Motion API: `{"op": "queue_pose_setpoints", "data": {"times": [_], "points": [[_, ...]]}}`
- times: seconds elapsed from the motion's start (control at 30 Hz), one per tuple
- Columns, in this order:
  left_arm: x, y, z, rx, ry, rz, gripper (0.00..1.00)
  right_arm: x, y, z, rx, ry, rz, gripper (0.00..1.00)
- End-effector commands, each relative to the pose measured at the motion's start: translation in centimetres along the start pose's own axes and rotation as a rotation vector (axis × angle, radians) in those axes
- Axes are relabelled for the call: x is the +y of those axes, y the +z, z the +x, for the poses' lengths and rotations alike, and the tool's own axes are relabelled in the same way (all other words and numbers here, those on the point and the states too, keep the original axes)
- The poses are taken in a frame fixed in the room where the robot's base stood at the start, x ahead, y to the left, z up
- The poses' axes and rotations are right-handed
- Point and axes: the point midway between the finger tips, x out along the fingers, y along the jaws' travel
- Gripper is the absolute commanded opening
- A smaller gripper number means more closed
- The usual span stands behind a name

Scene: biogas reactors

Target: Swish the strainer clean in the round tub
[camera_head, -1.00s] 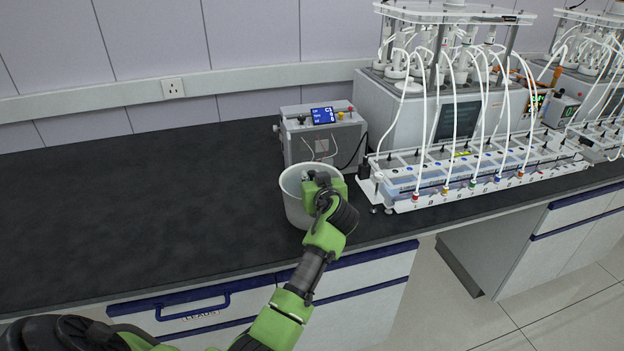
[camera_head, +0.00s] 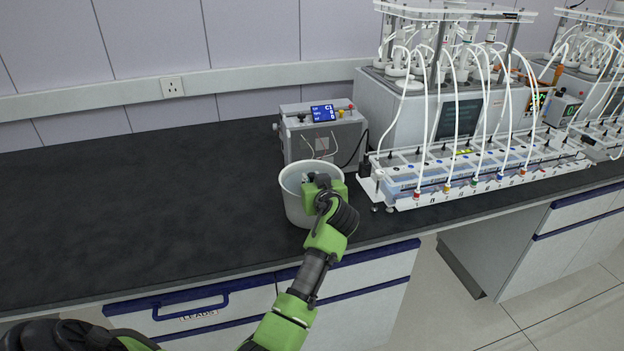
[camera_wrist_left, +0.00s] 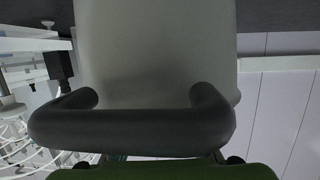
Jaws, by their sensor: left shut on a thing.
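The round tub (camera_head: 291,203) is pale grey and stands upright on the dark bench, near its front edge. In the left wrist view a thick dark U-shaped bar (camera_wrist_left: 130,130) crosses in front of a smooth pale wall (camera_wrist_left: 155,45). I cannot tell for sure which item the bar belongs to. My right gripper is not in view.
A grey box with a blue display (camera_head: 323,114) stands close behind the tub. The reactor rack (camera_head: 478,180) with white tubes is to the right. The bench (camera_head: 130,205) is clear on the left. A drawer front with a blue handle (camera_head: 190,302) lies below.

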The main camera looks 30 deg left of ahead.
Motion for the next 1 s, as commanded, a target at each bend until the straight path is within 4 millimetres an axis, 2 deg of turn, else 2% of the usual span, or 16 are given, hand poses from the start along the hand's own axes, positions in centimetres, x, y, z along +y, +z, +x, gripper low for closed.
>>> {"op": "queue_pose_setpoints", "data": {"times": [0.33, 0.7, 1.0], "points": [[0.0, -0.5, -0.1, 0.002, 0.001, 0.0, 0.0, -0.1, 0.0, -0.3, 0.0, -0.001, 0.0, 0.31], [0.0, -3.5, -1.1, 0.002, 0.001, 0.0, 0.0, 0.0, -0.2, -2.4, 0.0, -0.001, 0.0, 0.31], [0.0, -3.3, -1.0, 0.001, 0.001, 0.001, 0.0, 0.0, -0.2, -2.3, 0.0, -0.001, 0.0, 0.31]]}}
